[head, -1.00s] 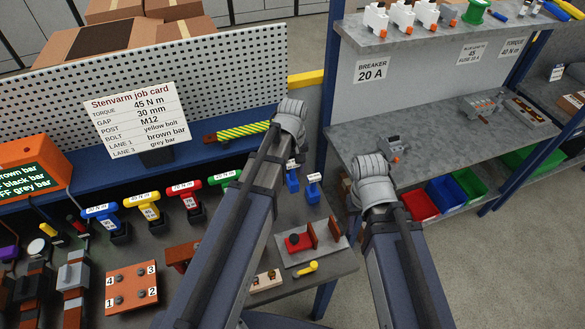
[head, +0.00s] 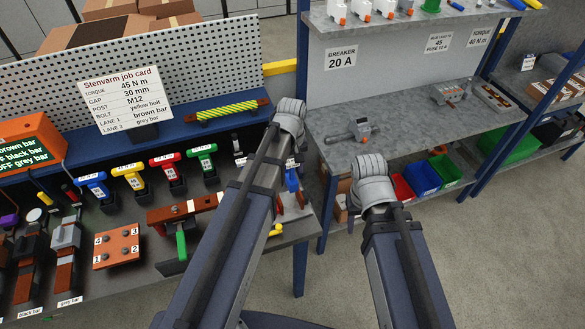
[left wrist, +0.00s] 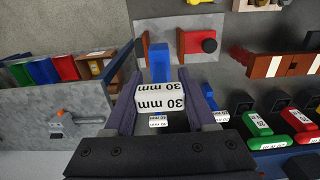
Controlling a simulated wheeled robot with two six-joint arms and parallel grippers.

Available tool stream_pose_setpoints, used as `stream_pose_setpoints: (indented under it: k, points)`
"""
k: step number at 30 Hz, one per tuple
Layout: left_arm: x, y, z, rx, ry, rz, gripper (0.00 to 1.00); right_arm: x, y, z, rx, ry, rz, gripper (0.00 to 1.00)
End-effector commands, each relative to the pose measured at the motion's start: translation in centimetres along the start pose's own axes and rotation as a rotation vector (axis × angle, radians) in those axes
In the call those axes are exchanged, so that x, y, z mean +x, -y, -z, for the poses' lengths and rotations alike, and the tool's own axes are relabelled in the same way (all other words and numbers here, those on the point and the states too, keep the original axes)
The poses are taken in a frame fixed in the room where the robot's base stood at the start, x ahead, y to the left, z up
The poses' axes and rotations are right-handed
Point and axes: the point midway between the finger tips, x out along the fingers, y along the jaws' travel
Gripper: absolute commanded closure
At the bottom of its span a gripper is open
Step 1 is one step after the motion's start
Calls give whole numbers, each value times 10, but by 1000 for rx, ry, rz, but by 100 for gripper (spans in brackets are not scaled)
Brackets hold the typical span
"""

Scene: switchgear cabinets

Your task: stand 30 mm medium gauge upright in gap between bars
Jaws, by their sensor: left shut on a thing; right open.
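In the left wrist view my left gripper (left wrist: 160,92) is shut on the 30 mm gauge (left wrist: 160,64). The gauge has a white block labelled "30 mm" and a blue part reaching beyond the fingers. In the head view a blue piece (head: 292,180) shows beside my left arm; I cannot tell whether it is the held gauge. A brown bar with white bands (head: 193,208) lies on the bench and also shows in the left wrist view (left wrist: 268,66), apart from the gauge. Its gap is not clear. My right arm ends over the shelf side; its fingers are hidden.
Another blue gauge (left wrist: 208,96) stands near my left gripper. A plate with a red block (left wrist: 207,45) and brown uprights is close by. Colored T-handled tools (head: 130,178) stand at the back of the bench. A grey tool (head: 361,130) lies on the shelf. Floor to the right is clear.

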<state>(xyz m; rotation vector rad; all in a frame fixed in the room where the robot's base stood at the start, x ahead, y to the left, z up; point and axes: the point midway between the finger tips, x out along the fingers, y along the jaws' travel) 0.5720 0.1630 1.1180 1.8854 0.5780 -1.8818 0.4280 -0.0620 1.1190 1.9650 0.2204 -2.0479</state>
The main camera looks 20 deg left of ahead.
Motion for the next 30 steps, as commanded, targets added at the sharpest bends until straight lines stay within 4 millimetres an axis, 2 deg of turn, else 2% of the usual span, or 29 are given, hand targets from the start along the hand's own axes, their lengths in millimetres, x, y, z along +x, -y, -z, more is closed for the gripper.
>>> stream_pose_setpoints:
  k: [13,30]
  points:
    - [5,0,0,0,0,0,100,5,1,0,-1,0,0,50]
    - [41,0,0,0,0,0,100,40,4,3,-6,-1,-1,50]
